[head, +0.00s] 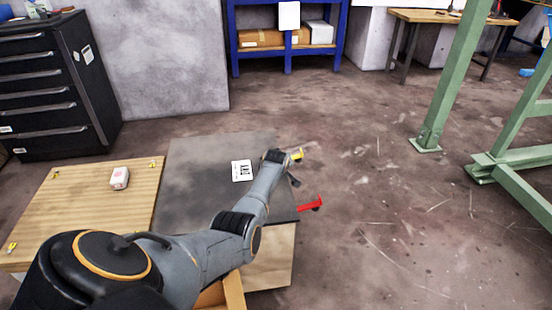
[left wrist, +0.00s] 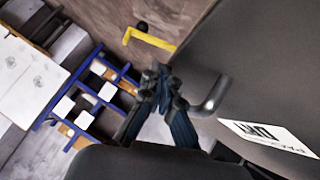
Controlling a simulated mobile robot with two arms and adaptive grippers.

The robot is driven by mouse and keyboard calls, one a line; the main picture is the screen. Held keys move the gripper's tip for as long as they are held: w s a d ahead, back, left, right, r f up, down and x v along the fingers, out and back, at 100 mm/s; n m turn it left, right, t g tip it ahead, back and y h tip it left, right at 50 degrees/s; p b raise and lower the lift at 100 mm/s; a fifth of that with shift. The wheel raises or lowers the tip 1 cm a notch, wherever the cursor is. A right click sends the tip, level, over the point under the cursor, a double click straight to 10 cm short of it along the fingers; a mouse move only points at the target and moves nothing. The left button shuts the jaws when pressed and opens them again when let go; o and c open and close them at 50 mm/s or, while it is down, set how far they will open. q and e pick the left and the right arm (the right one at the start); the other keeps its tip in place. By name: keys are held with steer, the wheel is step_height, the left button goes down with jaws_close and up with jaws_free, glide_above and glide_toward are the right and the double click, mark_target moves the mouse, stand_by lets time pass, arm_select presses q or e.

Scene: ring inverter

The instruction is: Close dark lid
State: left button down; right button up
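The dark lid (head: 200,160) lies as a flat grey-black panel with a white label (head: 242,171), right of a wooden top. In the left wrist view, the lid (left wrist: 270,65) fills the right side, with a bent grey handle (left wrist: 212,97) at its edge. My left gripper (head: 283,160) is at the lid's far right edge. In the left wrist view, the left gripper's fingertips (left wrist: 161,76) meet, with nothing seen between them, left of the handle and apart from it in the picture. My left arm covers part of the lid. My right gripper is not in view.
A yellow bracket (head: 297,155) and a red bracket (head: 312,204) stick out at the lid's right side. A small white-and-red box (head: 119,178) sits on the wooden top (head: 60,205). Green steel posts (head: 452,75) stand at right. The floor between is clear.

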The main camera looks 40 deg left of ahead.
arm_select(q)
steer(key=v, duration=1.1)
steer(key=shift+a+r, duration=0.2)
